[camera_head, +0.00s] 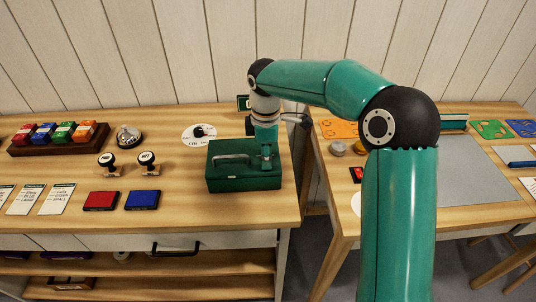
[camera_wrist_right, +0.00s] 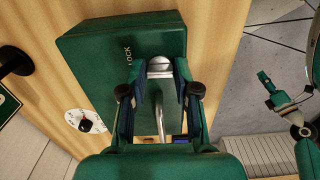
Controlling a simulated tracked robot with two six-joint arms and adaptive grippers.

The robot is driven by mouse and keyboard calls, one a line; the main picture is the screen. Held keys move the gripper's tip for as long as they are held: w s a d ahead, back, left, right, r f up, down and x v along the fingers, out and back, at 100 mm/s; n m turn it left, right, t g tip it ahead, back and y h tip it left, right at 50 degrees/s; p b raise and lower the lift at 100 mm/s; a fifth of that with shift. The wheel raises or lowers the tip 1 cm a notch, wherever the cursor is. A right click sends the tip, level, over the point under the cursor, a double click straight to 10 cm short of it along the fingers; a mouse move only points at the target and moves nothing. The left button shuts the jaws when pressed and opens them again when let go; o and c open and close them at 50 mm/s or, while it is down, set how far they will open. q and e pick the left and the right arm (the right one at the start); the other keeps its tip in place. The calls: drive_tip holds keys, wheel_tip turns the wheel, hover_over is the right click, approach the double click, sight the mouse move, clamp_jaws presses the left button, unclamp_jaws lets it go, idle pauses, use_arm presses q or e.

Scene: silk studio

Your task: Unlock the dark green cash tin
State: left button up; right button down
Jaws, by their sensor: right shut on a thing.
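The dark green cash tin (camera_head: 228,177) stands shut near the right edge of the wooden counter, with a metal carry handle (camera_head: 232,157) on its lid. In the right wrist view, the tin's lid (camera_wrist_right: 95,60) shows lettering that reads LOCK. My right gripper (camera_head: 266,162) reaches down onto the lid's right part. In the right wrist view its fingers (camera_wrist_right: 160,78) are closed on the sides of a round silver lock knob (camera_wrist_right: 160,66) with a slot line across it.
A white dial plate with black knob (camera_head: 199,134) lies behind the tin. Two stamps (camera_head: 146,160), red (camera_head: 101,201) and blue (camera_head: 142,200) ink pads and a bell (camera_head: 128,136) stand left. A gap separates the counter from the right-hand table (camera_head: 338,216).

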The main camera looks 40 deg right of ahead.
drive_tip(key=shift+a, duration=0.1)
drive_tip(key=m, duration=0.4)
drive_tip(key=shift+m, duration=0.3)
drive_tip(key=m, duration=0.4)
drive_tip(key=shift+w+r, duration=0.1)
drive_tip(key=m, duration=0.9)
drive_tip(key=c, duration=0.8)
unclamp_jaws()
drive_tip(key=shift+c, duration=0.2)
